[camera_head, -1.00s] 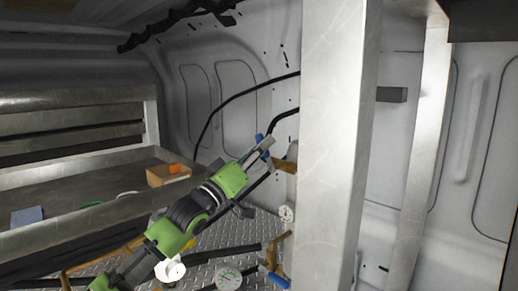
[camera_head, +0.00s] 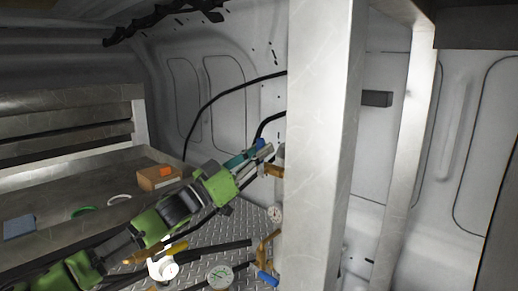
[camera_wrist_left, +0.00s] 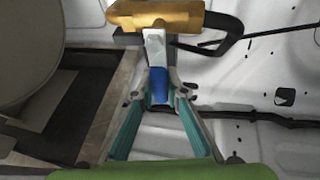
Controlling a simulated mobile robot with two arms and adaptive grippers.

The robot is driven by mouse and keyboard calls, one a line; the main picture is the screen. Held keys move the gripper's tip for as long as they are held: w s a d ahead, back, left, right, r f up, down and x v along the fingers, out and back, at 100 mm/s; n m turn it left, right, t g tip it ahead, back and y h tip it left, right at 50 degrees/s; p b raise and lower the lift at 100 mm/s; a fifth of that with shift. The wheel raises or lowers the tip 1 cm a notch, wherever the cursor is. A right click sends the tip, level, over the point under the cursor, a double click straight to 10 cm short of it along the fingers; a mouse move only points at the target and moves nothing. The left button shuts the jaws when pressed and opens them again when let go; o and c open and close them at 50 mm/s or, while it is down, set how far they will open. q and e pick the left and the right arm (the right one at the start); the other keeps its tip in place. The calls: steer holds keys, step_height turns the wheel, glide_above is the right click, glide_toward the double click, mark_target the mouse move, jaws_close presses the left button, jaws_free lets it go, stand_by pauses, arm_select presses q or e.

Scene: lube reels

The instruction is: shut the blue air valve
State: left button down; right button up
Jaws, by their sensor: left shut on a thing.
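The blue handle of the air valve (camera_wrist_left: 159,86) sits between the fingers of my left gripper in the left wrist view. A pale metal lever joins it to the brass valve body (camera_wrist_left: 155,14) above. In the head view my left gripper (camera_head: 264,150) reaches up and right to the metal post, shut on the handle, whose blue end (camera_head: 260,143) barely shows at the fingertips. The brass fitting (camera_head: 273,170) shows just below, partly hidden by the post. My right gripper is not in view.
The metal post (camera_head: 318,150) stands right beside my left gripper. A second blue handle (camera_head: 266,279) on brass, gauges (camera_head: 219,277) and a yellow-handled valve (camera_head: 172,249) lie low near my forearm. A metal shelf (camera_head: 60,190) with a cardboard box (camera_head: 157,180) is at left.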

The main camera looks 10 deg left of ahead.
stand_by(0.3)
arm_select(q)
steer(key=c, duration=2)
jaws_free()
steer(key=shift+d, duration=0.1)
steer(key=v, duration=1.2)
steer(key=shift+f, duration=0.1)
